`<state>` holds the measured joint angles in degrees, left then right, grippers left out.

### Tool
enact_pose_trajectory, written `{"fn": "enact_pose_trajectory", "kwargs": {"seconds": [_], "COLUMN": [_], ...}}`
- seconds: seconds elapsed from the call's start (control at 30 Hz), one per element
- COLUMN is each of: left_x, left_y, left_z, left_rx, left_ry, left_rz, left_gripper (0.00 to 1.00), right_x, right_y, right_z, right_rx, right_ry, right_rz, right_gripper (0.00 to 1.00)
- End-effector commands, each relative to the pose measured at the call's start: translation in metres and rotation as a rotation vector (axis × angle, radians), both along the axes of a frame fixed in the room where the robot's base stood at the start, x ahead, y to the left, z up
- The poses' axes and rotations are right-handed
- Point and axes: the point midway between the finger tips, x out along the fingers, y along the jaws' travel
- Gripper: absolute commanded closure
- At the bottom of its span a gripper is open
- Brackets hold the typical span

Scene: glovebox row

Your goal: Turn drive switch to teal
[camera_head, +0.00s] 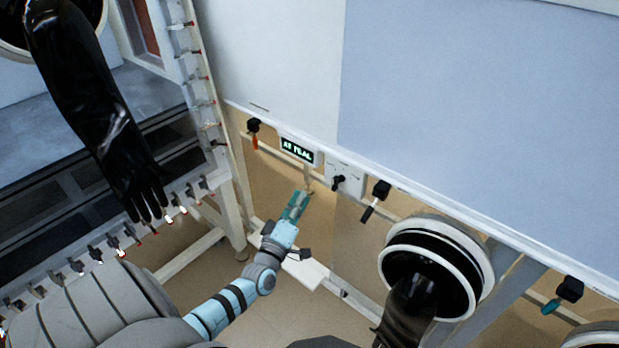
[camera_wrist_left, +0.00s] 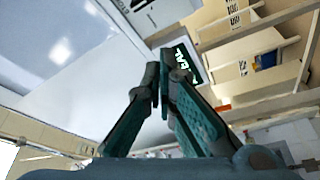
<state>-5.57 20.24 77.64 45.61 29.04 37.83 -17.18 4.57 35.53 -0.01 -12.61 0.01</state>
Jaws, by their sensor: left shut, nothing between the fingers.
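A small display (camera_head: 298,150) with green letters, seemingly "AT TEAL", is on the cabinet's lower edge. Just right of it, a white plate (camera_head: 347,174) carries a black rotary knob (camera_head: 338,182), which looks like the drive switch; I cannot read its marks. My left gripper (camera_head: 305,193) is just below the display, left of the knob and apart from it. In the left wrist view, its teal fingers (camera_wrist_left: 163,82) are shut and empty, overlapping part of the display (camera_wrist_left: 187,62). My right gripper is out of view.
A round glove port (camera_head: 470,262) with a black glove is to the right. Another long black glove (camera_head: 95,115) hangs at the left.

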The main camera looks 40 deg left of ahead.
Motion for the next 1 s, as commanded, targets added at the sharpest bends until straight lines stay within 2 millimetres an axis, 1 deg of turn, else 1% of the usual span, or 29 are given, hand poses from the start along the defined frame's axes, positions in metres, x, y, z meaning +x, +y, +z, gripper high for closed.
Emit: {"fn": "enact_pose_trajectory", "kwargs": {"seconds": [0.07, 0.1, 0.13, 0.17, 0.2, 0.23, 0.3, 0.33, 0.47, 0.57, 0.67, 0.87, 0.9, 0.93, 1.0], "left_x": [-0.008, -0.012, -0.014, -0.015, -0.015, -0.015, -0.012, -0.01, 0.002, 0.019, 0.04, 0.081, 0.085, 0.084, 0.083], "left_y": [-0.002, -0.002, 0.0, 0.002, 0.005, 0.005, 0.004, 0.004, 0.007, 0.013, 0.02, 0.034, 0.032, 0.024, 0.013], "left_z": [0.007, 0.017, 0.027, 0.036, 0.039, 0.036, 0.025, 0.021, 0.016, 0.015, 0.015, 0.013, 0.014, 0.017, 0.019], "left_rx": [0.0, -0.007, -0.051, -0.136, -0.264, -0.352, -0.497, -0.533, -0.549, -0.547, -0.546, -0.545, -0.548, -0.551, -0.55], "left_ry": [0.002, 0.002, 0.001, 0.001, 0.002, 0.001, 0.001, 0.004, 0.004, 0.004, 0.003, 0.003, 0.006, 0.008, 0.006], "left_rz": [0.0, 0.001, 0.006, 0.01, 0.012, 0.01, 0.004, 0.001, -0.001, -0.001, 0.0, 0.0, 0.0, -0.001, -0.001], "left_gripper": [1.0, 1.0, 1.0, 1.0, 1.0, 1.0, 1.0, 1.0, 1.0, 1.0, 1.0, 1.0, 1.0, 1.0, 1.0], "right_x": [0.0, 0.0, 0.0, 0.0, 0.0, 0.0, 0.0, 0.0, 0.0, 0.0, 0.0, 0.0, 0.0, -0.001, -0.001], "right_y": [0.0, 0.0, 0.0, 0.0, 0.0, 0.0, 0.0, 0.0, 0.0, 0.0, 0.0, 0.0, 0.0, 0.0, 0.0], "right_z": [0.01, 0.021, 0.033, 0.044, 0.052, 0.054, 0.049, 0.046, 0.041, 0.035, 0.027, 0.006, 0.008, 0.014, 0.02], "right_rx": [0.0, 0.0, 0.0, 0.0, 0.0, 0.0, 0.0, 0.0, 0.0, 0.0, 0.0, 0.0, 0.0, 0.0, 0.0], "right_ry": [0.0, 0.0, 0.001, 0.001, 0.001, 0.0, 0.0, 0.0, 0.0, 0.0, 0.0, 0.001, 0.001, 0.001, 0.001], "right_rz": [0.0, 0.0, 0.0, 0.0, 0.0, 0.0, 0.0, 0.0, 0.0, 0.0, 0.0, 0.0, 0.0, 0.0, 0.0], "right_gripper": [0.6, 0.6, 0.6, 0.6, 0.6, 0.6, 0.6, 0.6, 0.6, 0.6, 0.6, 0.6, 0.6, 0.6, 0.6]}}
